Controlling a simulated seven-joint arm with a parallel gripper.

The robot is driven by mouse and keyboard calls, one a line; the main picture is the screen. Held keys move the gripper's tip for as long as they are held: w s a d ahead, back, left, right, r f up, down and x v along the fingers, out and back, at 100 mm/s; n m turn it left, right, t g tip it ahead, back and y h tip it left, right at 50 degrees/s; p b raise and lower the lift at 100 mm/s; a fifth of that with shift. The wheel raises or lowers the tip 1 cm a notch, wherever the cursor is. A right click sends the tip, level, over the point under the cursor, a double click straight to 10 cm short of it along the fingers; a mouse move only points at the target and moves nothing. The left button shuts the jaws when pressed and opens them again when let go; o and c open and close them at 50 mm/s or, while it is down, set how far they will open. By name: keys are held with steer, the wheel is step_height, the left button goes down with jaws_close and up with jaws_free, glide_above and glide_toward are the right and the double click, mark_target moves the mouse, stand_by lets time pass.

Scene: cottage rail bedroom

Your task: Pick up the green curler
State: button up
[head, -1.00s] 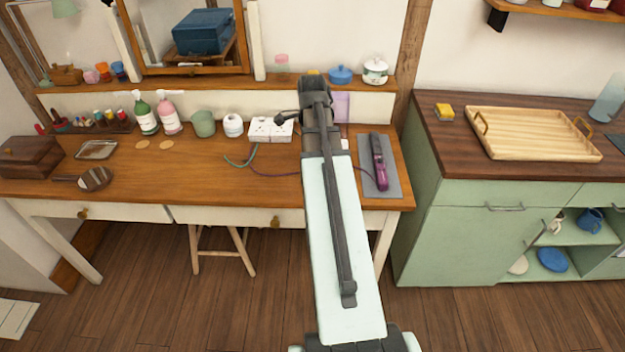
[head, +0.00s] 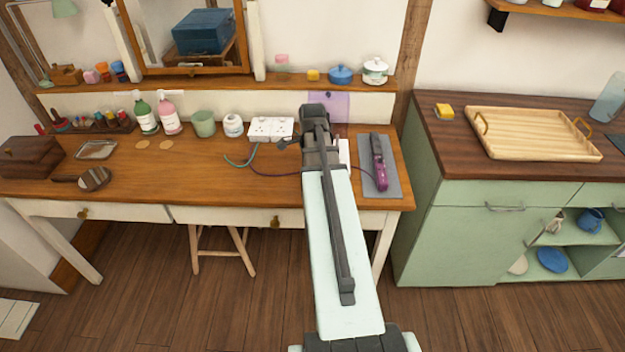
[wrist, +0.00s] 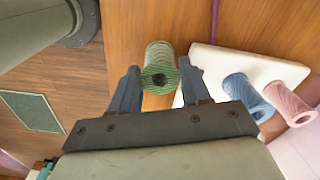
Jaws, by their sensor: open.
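The green curler (wrist: 161,68) is a ribbed cylinder with an open end facing me. In the wrist view it lies on the brown wooden surface, just left of a white slab. My gripper (wrist: 157,84) is open, with one dark finger at each side of the curler's near end. I cannot tell whether the fingers touch it. In the head view my own arm hides the curler and the fingers.
On the white slab (wrist: 222,62) lie a blue curler (wrist: 245,95) and a pink curler (wrist: 288,103), close right of my gripper. In the head view a purple hair tool (head: 379,165) lies on a grey mat (head: 391,186). Sockets (head: 270,128) stand behind.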

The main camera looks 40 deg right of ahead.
steer(key=shift+f, duration=1.6)
steer(key=shift+c, duration=0.3)
steer(key=c, duration=0.6)
